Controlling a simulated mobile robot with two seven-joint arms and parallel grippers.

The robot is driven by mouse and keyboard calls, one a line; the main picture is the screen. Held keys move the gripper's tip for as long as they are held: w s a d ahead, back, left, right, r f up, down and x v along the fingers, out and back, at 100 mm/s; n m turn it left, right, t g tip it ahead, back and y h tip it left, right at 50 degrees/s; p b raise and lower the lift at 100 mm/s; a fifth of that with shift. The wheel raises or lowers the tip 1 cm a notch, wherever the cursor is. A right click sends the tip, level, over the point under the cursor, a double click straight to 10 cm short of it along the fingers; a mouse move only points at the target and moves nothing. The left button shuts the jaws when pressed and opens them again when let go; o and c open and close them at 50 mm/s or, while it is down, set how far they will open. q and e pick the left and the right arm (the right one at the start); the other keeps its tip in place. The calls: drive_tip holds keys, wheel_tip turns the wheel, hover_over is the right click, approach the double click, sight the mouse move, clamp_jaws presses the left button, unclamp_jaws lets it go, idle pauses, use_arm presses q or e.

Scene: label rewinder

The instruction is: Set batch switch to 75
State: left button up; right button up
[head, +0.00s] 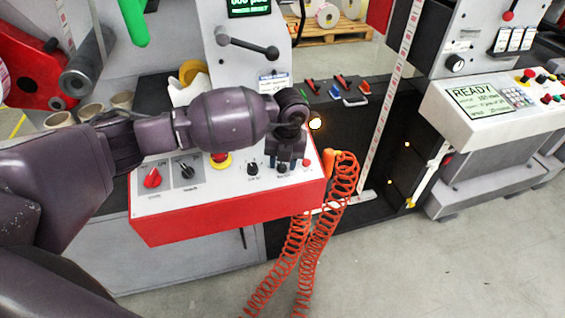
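The control panel (215,192) is a white sloped top with a red front edge. It bears a red rotary knob (152,178), a black rotary knob (186,170) on a grey plate, and small black knobs (253,168) further right. The labels are too small to read, so I cannot tell which one is the batch switch. My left arm crosses above the panel from the left. My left gripper (286,156) points down over the panel's right end, close above a small black knob (282,168). I cannot tell whether it touches. Its finger gap is unclear. My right gripper is out of view.
A red button on a yellow base (220,160) is partly hidden behind my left arm. A small red button (306,162) sits at the panel's right end. An orange coiled hose (343,175) hangs off that end. A second machine with a READY screen (481,99) stands right.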

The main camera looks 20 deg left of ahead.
sight(286, 169)
use_arm(q)
wheel_tip(286, 169, up, 10)
drive_tip(key=shift+d+f+p, duration=0.15)
drive_tip(key=shift+d+p, duration=0.2)
drive_tip(key=shift+d, duration=0.05)
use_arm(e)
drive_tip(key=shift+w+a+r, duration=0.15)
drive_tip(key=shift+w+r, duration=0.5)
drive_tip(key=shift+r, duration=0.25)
use_arm(q)
drive_tip(key=shift+w, duration=0.1)
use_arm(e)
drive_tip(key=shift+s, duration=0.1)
